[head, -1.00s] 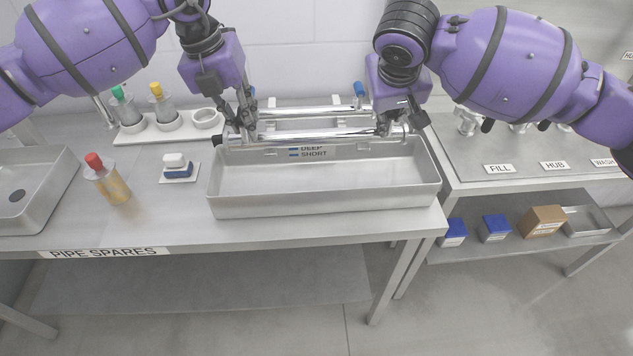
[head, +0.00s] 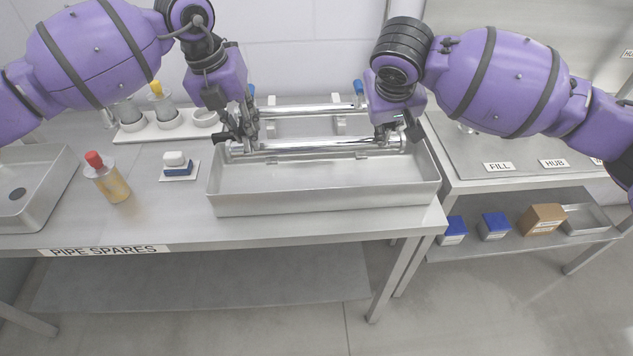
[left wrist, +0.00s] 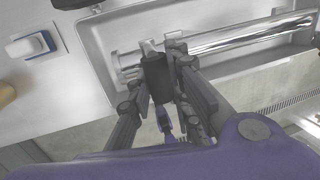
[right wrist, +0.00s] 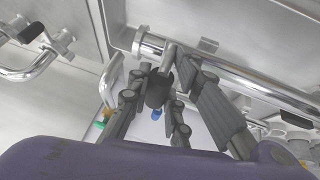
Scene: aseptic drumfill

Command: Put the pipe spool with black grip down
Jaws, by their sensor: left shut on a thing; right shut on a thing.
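The pipe spool (head: 318,146) is a shiny straight tube lying level along the back part of the long metal tray (head: 325,203). I cannot tell whether it touches the tray. My left gripper (head: 242,142) is shut on its left end; the left wrist view shows a black grip (left wrist: 155,76) between the fingers, beside the tube (left wrist: 235,42). My right gripper (head: 391,134) is shut at its right end; the right wrist view shows a black grip (right wrist: 158,88) between the fingers, beside the flanged tube end (right wrist: 150,46).
A second tube with blue grips (head: 310,110) rests on supports behind the tray. A red-capped bottle (head: 108,178) and a blue-and-white block (head: 176,163) stand left of the tray. Bottles stand in a white holder (head: 165,130) behind. The tray floor in front of the spool is clear.

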